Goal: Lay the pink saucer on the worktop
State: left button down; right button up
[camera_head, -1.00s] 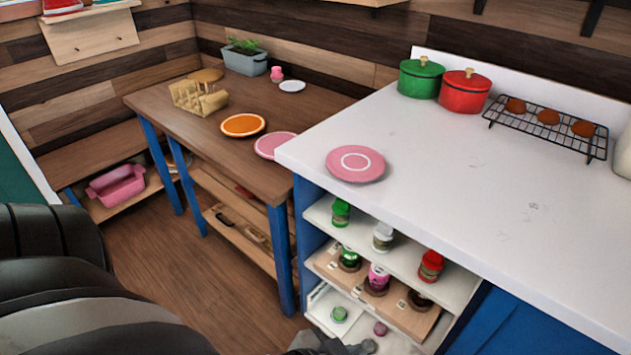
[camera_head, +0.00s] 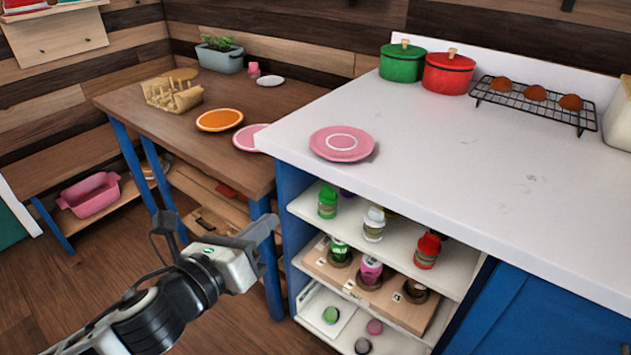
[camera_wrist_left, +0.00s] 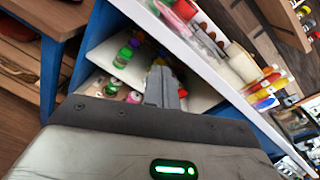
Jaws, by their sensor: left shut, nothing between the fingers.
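A pink saucer (camera_head: 342,143) with a white ring lies on the white worktop (camera_head: 445,170), near its front left corner. A second pink saucer (camera_head: 248,138) lies on the wooden table beside it, partly hidden by the worktop's corner. My left gripper (camera_head: 265,228) is shut and empty, in front of the blue legs and to the left of the open shelves. It is below and apart from the saucer. Its closed fingers (camera_wrist_left: 161,88) show in the left wrist view against the shelves. My right gripper is not in view.
An orange plate (camera_head: 220,120), a wooden rack (camera_head: 172,97) and a planter (camera_head: 220,60) stand on the wooden table. Green (camera_head: 402,63) and red (camera_head: 448,74) pots and a cooling rack (camera_head: 540,108) line the worktop's back. Its middle is clear. Several jars fill the shelves below.

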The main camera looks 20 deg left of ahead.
pick_arm(q)
notch_tip(320, 180, up, 2)
jog(key=m+h, duration=0.1)
jog(key=m, duration=0.4)
jog(key=p, duration=0.1)
send_near(327, 159)
jog(key=shift+t, duration=0.4)
jog(key=x, duration=0.6)
jog(key=shift+w+d+f, duration=0.25)
jog(key=shift+w+f, duration=0.05)
jog(key=shift+w, duration=0.05)
